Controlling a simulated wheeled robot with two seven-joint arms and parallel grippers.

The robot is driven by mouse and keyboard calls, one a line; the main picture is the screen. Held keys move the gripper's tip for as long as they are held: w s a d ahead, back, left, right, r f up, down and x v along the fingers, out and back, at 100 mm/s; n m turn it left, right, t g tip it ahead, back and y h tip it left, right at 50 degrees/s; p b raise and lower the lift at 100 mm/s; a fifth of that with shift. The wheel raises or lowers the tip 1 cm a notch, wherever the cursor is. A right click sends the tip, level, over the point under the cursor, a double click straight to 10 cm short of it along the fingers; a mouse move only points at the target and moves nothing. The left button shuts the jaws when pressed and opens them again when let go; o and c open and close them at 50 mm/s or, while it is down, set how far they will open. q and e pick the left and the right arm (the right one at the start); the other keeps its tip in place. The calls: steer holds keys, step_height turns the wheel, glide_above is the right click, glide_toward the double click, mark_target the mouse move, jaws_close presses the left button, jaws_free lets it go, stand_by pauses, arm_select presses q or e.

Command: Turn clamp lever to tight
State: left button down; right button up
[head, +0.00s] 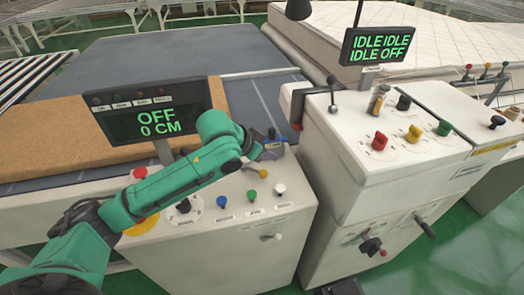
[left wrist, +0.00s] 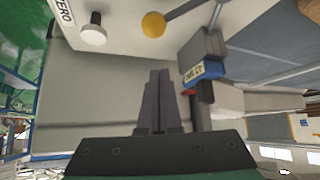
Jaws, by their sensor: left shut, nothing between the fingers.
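A lever with a yellow ball (head: 262,173) stands on the panel of the near white cabinet; its ball and grey rod also show in the left wrist view (left wrist: 153,24). I cannot read a tight mark beside it. My left gripper (head: 264,143) is just above this lever, at the cabinet's back edge. In the left wrist view its dark fingers (left wrist: 160,78) are together and empty, apart from the yellow ball. A grey block with a blue and yellow label (left wrist: 202,73) is close to the right of the fingers. My right gripper is not in view.
Blue, green and white knobs (head: 251,194) stand on the near panel. A screen reading OFF, 0 CM (head: 150,112) rises behind my left arm. The right cabinet (head: 345,140) carries a black-ball lever (head: 333,80) and coloured knobs. A brown slab (head: 50,150) lies at left.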

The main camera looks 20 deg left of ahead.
mark_target(265, 170)
arm_select(q)
steer(key=x, duration=0.3)
steer(key=shift+w+d+f, duration=0.1)
steer(key=shift+d+f, duration=0.05)
steer(key=shift+d, duration=0.1)
steer(key=s+a+p, duration=0.1)
steer(key=s+a+f+p, duration=0.1)
steer(key=shift+s, duration=0.35)
steer(key=shift+s+a, duration=0.2)
steer(key=shift+s, duration=0.1)
steer(key=shift+w+d+f, duration=0.1)
steer(key=shift+w, duration=0.05)
steer(key=shift+s+p, duration=0.25)
steer(key=shift+p, duration=0.2)
steer(key=shift+m, duration=0.4)
steer(key=shift+s+g+h+p, duration=0.1)
steer(key=shift+g+h+p, duration=0.2)
